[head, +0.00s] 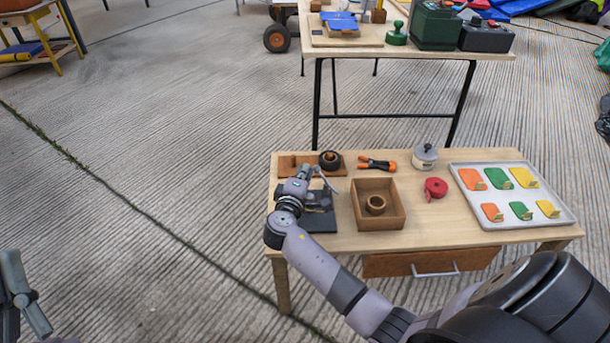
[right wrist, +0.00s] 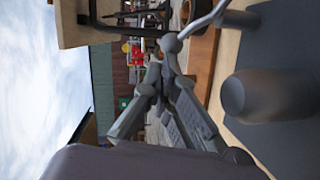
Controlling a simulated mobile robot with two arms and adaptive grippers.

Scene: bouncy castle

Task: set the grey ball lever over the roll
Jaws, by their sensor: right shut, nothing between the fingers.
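The grey ball lever shows in the right wrist view as a bent grey rod with a ball (right wrist: 172,43) at its end, just off my fingertips. In the head view its thin rod (head: 326,181) rises beside my right gripper (head: 303,174). That gripper is shut and empty, above the black base (head: 322,222) at the table's left. In the right wrist view the shut fingers (right wrist: 166,72) point toward the ball; I cannot tell if they touch. A rounded grey post (right wrist: 262,95) stands on the dark base. I cannot clearly identify the roll. My left gripper (head: 22,290) is partly visible at the left edge.
A wooden box (head: 399,213) holding a brown ring (head: 376,204) stands right of the base. Behind are a wooden board (head: 290,172) with a black ring (head: 330,160), an orange clamp (head: 376,164) and a white pot (head: 425,157). A red tape (head: 435,187) and tag tray (head: 511,211) lie right.

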